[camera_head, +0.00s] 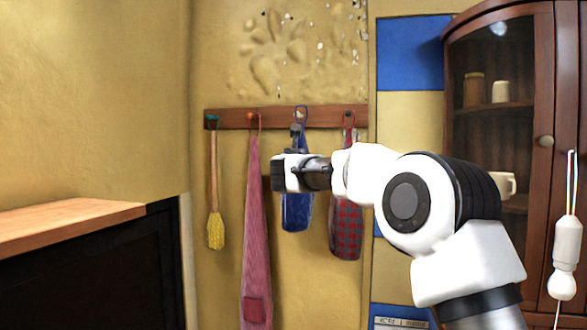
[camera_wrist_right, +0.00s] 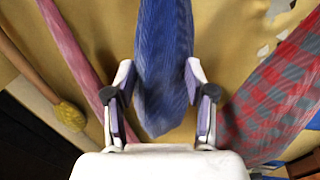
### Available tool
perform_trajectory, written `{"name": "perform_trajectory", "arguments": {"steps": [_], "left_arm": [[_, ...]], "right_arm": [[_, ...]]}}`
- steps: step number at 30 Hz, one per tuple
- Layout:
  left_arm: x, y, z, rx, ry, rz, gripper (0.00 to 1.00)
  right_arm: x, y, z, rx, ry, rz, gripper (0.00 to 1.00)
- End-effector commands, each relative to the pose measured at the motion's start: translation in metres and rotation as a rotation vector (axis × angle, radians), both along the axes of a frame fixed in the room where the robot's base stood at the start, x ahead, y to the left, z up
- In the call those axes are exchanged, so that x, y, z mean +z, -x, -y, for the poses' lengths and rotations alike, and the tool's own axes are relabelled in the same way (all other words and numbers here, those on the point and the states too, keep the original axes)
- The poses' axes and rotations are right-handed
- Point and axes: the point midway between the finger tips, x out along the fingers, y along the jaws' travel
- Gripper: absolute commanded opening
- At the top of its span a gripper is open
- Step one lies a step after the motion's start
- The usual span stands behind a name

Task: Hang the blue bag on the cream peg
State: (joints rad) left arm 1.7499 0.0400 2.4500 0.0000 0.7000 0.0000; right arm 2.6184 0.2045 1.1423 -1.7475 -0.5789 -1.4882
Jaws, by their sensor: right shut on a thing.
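The blue bag (camera_head: 297,212) hangs upright against the wooden peg rail, third from the left. In the right wrist view the bag (camera_wrist_right: 163,50) lies between the two fingers (camera_wrist_right: 160,78). My left gripper is not in view.
A yellow-headed brush (camera_head: 215,230) and a pink cloth (camera_head: 256,200) hang to the left. A red checked item (camera_head: 346,228) hangs close on the right, partly behind my arm. A glass-fronted cabinet (camera_head: 545,90) stands at the right; a wooden counter (camera_head: 70,222) is at the left.

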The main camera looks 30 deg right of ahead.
Motion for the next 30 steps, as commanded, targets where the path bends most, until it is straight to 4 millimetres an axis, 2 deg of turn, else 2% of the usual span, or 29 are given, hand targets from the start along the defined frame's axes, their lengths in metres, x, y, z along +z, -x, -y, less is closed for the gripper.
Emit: {"name": "perform_trajectory", "arguments": {"steps": [1, 10, 11, 12, 13, 23, 26, 30], "left_arm": [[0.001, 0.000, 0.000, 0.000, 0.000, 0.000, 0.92], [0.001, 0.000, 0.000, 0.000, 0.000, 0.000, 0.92], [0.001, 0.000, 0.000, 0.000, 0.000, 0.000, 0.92], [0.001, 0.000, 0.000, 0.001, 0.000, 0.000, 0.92], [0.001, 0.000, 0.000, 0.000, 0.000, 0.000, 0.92], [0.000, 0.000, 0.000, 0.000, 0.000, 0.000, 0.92], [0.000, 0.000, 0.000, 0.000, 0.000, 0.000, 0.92], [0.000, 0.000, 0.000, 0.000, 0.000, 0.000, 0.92]], "right_arm": [[0.003, 0.001, 0.005, -0.006, 0.004, 0.004, 0.00], [0.003, 0.001, 0.006, -0.008, 0.003, 0.003, 0.00], [0.003, 0.001, 0.006, -0.008, 0.003, 0.003, 0.65], [0.003, 0.001, 0.006, -0.007, 0.003, 0.004, 0.79], [0.002, 0.001, 0.005, -0.007, 0.002, 0.003, 0.84], [0.001, 0.002, 0.001, -0.003, 0.001, 0.001, 0.84], [0.002, 0.010, -0.005, -0.002, -0.001, -0.001, 0.84], [0.001, 0.035, -0.022, -0.003, -0.002, -0.004, 0.84]]}}
